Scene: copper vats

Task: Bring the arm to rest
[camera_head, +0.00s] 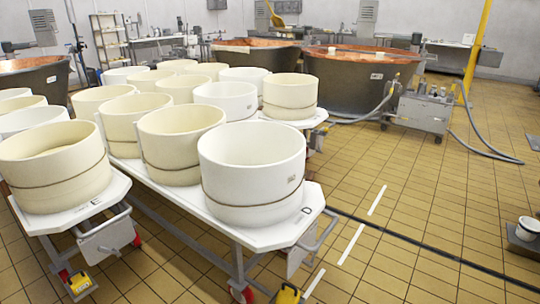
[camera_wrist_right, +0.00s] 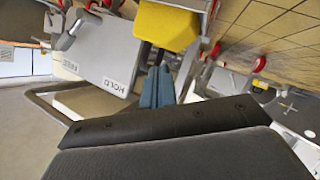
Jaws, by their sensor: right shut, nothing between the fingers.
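My right gripper (camera_wrist_right: 157,88) shows in the right wrist view as two blue-grey fingers close together, with nothing between them. The dark wrist housing fills the bottom of that view. The fingers point toward a yellow block (camera_wrist_right: 166,26) at the top, which looks close to the fingertips; I cannot tell whether they touch. A grey plate marked "HOLD" (camera_wrist_right: 108,68) is to the left of the fingers. Neither arm shows in the head view, and my left gripper is in no view.
White and cream round tubs (camera_head: 252,160) crowd wheeled tables (camera_head: 240,232) ahead and left. Yellow pedals (camera_head: 288,294) and red casters sit low. Copper vats (camera_head: 355,90) stand behind, with a hose (camera_head: 480,145) on the floor. Tiled floor (camera_head: 420,190) at right is mostly clear.

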